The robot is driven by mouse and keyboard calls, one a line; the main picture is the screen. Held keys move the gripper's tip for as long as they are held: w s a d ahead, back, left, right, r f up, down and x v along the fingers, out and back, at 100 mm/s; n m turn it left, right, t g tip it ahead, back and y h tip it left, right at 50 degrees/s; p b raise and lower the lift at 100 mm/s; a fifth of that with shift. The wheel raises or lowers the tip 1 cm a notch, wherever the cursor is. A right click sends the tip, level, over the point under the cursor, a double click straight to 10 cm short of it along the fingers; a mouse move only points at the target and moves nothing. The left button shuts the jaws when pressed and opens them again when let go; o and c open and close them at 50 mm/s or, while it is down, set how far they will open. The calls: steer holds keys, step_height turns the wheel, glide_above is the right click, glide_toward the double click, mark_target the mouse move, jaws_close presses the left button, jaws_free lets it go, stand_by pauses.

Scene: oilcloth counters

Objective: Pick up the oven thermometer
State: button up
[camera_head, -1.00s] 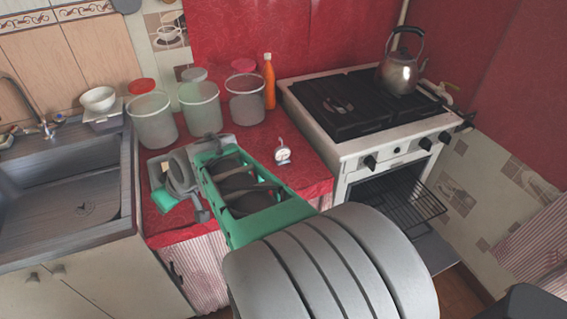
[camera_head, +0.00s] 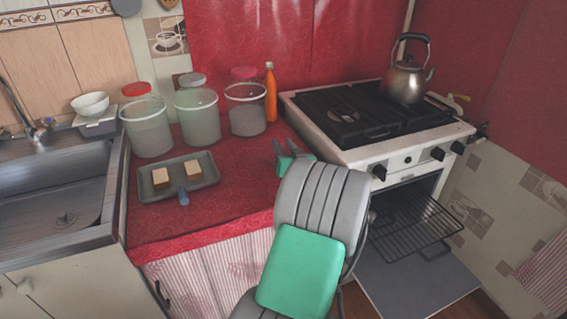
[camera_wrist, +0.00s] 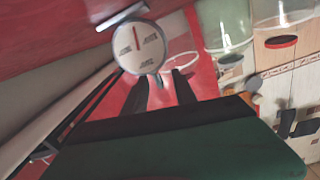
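The oven thermometer (camera_wrist: 138,46) shows in the wrist view as a round white dial with a red needle and a grey foot. The wrist picture is upside down, and the foot appears to rest on the red cloth. My gripper (camera_wrist: 160,80) has two dark fingers with a gap between them. The dial lies just past the fingertips, overlapping the tip of the left finger, and is not clamped. In the head view my gripper (camera_head: 284,150) is low over the counter beside the stove, and my arm hides the thermometer.
A grey tray (camera_head: 150,190) with two pale blocks lies left on the red counter (camera_head: 235,165). Jars (camera_head: 197,115) and an orange bottle (camera_head: 270,92) stand behind. The stove (camera_head: 350,150) with a kettle (camera_head: 404,78) adjoins on the right, its oven open. A sink is left.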

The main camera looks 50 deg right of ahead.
steer(key=shift+w+d, duration=0.25)
steer(key=shift+w, duration=0.2)
steer(key=shift+c, duration=0.5)
jaws_close()
steer(key=shift+a+f, duration=0.1)
stand_by(0.5)
